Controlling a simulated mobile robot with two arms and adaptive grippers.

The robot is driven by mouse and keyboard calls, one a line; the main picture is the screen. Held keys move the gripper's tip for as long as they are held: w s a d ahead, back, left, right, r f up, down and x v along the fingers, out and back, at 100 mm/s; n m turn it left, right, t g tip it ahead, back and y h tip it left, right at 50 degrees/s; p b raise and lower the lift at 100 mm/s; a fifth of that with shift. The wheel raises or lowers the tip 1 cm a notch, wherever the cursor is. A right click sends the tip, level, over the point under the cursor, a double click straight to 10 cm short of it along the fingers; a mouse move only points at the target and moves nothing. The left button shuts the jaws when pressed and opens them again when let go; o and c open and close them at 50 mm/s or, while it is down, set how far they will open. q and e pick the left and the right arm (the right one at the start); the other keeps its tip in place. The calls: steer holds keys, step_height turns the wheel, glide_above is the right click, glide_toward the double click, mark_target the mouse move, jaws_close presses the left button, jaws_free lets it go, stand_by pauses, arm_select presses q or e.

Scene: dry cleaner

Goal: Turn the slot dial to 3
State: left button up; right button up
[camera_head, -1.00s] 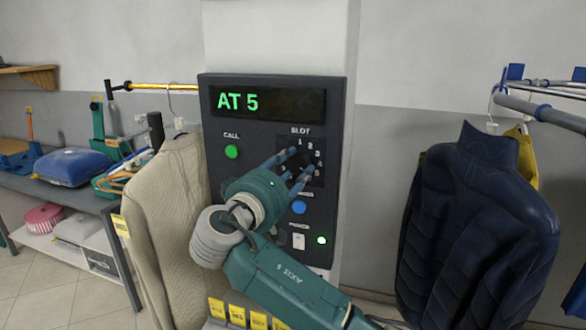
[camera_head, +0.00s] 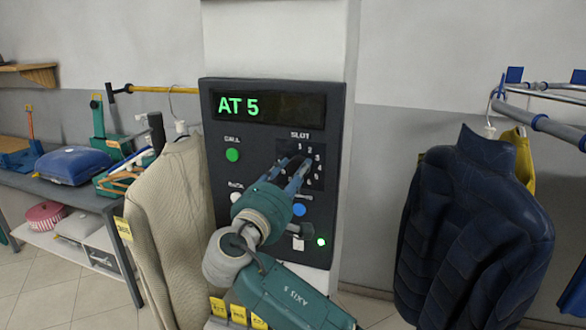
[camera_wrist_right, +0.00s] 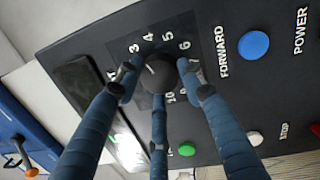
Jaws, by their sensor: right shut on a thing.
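The slot dial (camera_wrist_right: 158,74) is a dark round knob on the black control panel (camera_head: 213,122), with printed numbers around it. My right gripper (camera_head: 293,168) is at the dial and largely covers it in the head view. In the right wrist view its three blue fingers (camera_wrist_right: 160,92) are closed around the knob. A small light mark shows on the knob, but I cannot tell surely which number it points to. The display (camera_head: 270,106) reads "AT 5" in green. My left gripper is not in view.
Near the dial are a green call button (camera_head: 232,155), a white button (camera_head: 236,198), a blue forward button (camera_head: 299,209) and a lit green lamp (camera_head: 321,241). A beige garment (camera_head: 165,215) hangs close on the left, a navy padded jacket (camera_head: 470,230) on the right.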

steer(key=shift+d+r+n+p, duration=0.15)
steer(key=shift+n+p, duration=0.25)
steer(key=shift+n, duration=0.5)
steer(key=o, duration=1.2)
steer(key=shift+w, duration=0.15)
steer(key=shift+s+f, duration=0.2)
steer(key=v, duration=1.1)
steer(key=shift+s, duration=0.35)
